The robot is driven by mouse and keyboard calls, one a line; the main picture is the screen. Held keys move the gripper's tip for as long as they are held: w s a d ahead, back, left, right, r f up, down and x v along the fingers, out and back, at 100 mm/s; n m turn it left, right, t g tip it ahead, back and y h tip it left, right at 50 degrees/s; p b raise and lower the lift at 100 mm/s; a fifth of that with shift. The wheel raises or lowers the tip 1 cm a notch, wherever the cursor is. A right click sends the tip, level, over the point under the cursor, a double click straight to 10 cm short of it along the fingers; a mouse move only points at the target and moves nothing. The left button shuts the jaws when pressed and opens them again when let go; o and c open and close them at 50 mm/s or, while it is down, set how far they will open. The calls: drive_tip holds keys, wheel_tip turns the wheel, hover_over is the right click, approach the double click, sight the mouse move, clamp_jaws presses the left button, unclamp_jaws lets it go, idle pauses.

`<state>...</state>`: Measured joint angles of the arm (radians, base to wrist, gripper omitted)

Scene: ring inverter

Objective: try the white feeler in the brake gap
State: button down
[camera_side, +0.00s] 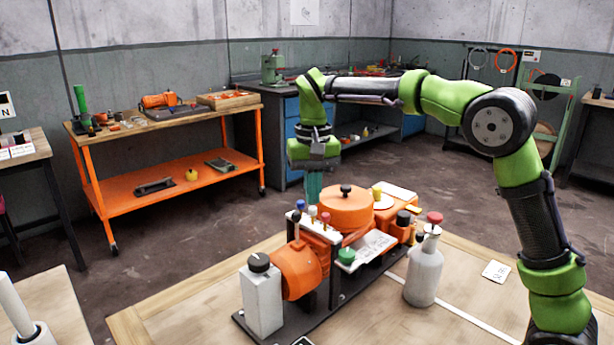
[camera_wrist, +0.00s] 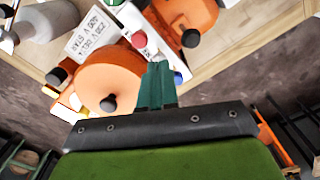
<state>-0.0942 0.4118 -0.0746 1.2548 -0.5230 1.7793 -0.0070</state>
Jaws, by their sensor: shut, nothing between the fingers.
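The orange machine carries a round orange drum (camera_side: 347,209) with a black knob on top, which also shows in the wrist view (camera_wrist: 98,72). A small group of upright pieces with blue (camera_side: 299,204), pale and red (camera_side: 325,217) tops stands at its left. I cannot single out the white feeler for certain, and the brake gap is not distinguishable. My gripper (camera_side: 314,187) points down above the machine, just behind and left of the drum. Its teal fingers (camera_wrist: 157,86) are together and empty. They hide part of the machine in the wrist view.
An orange motor (camera_side: 301,270) and a pale block (camera_side: 263,300) with a black knob stand at the front left. A grey bottle (camera_side: 424,275) with a red top stands close at the right. A white card (camera_side: 496,271) lies on the clear right part of the table.

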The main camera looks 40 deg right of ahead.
sight(313, 208)
drive_tip(key=shift+f, duration=1.8)
idle(3.3)
drive_tip(key=shift+r, duration=3.6)
drive_tip(key=shift+w, duration=0.15)
drive_tip(key=shift+s+d+f+n, duration=0.1)
drive_tip(key=shift+s+f+n, duration=0.1)
drive_tip(key=shift+f, duration=0.45)
drive_tip(key=shift+s+f+n, duration=0.1)
drive_tip(key=shift+f+n, duration=0.1)
drive_tip(key=shift+f, duration=0.4)
drive_tip(key=s+a+f+n+t+y, duration=0.1)
drive_tip(key=s+t, duration=0.6)
drive_tip(key=s, duration=1.5)
drive_tip(key=shift+a+f+y, duration=0.25)
drive_tip(key=shift+f+y, duration=0.25)
drive_tip(key=shift+f, duration=0.15)
